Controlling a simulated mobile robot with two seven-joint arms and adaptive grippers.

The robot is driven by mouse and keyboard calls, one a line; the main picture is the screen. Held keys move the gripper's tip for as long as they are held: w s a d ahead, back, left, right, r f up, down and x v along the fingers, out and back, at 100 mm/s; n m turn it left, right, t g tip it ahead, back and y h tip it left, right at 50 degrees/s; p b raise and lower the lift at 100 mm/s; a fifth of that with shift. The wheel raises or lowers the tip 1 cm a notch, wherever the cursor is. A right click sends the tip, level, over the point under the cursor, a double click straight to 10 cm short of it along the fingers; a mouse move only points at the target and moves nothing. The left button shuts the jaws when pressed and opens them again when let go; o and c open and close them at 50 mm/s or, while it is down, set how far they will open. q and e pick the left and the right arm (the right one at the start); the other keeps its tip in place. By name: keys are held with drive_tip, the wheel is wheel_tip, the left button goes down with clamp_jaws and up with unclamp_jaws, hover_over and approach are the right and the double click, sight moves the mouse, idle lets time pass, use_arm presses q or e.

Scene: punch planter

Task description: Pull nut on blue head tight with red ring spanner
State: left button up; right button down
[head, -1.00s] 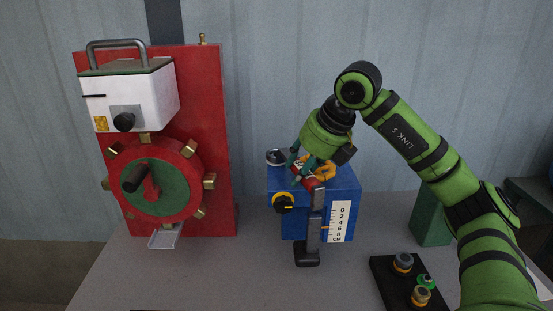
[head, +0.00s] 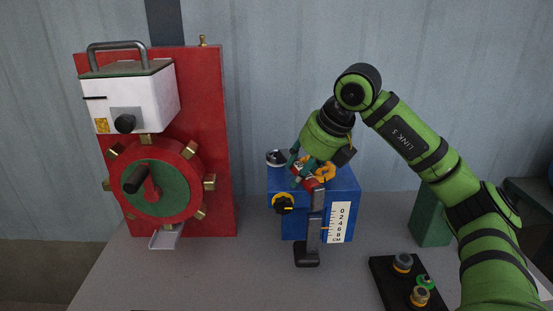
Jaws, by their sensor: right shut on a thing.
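The blue head (head: 289,222) is a box standing on the grey bench, with a black and yellow knob (head: 283,203) on its front and a white scale (head: 339,222) at its right. My right gripper (head: 306,178) is over the top front of the blue head, shut on the red ring spanner (head: 314,184), of which only a small red part shows between the fingers. An orange piece (head: 326,172) shows beside the fingers. The nut is hidden or too small to make out, so I cannot tell if the ring is around it. My left gripper is not in view.
A grey upright post with a dark foot (head: 306,255) stands in front of the blue head. A red panel machine (head: 215,150) with a wheel is at left. A black tray (head: 384,274) with several knobbed parts lies at right. A green block (head: 428,220) stands behind it.

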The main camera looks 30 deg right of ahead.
drive_tip(key=shift+f+b, duration=0.35)
drive_tip(key=shift+f, duration=0.05)
idle(0.4)
drive_tip(key=shift+r+p, duration=0.4)
drive_tip(key=shift+p, duration=0.15)
idle(0.3)
drive_tip(key=shift+w+a+r+m+h+p, duration=0.1)
drive_tip(key=shift+w+a+m+h+p, duration=0.15)
drive_tip(key=shift+a+m+p, duration=0.3)
drive_tip(key=shift+w+a+m+h+p, duration=0.2)
drive_tip(key=shift+a+m, duration=0.15)
drive_tip(key=shift+a, duration=0.3)
drive_tip(key=shift+w+a+m+h+p, duration=0.2)
drive_tip(key=shift+w+a+m+p, duration=0.1)
drive_tip(key=shift+a+m, duration=0.2)
drive_tip(key=shift+w+a+m+h+p, duration=0.15)
drive_tip(key=shift+w+a+m+p, duration=0.15)
drive_tip(key=shift+a+m, duration=0.15)
drive_tip(key=shift+s+d, duration=0.15)
drive_tip(key=shift+s+d+n+b, duration=0.1)
drive_tip(key=shift+d+n+b, duration=0.15)
drive_tip(key=shift+b, duration=0.1)
drive_tip(key=shift+a, duration=0.1)
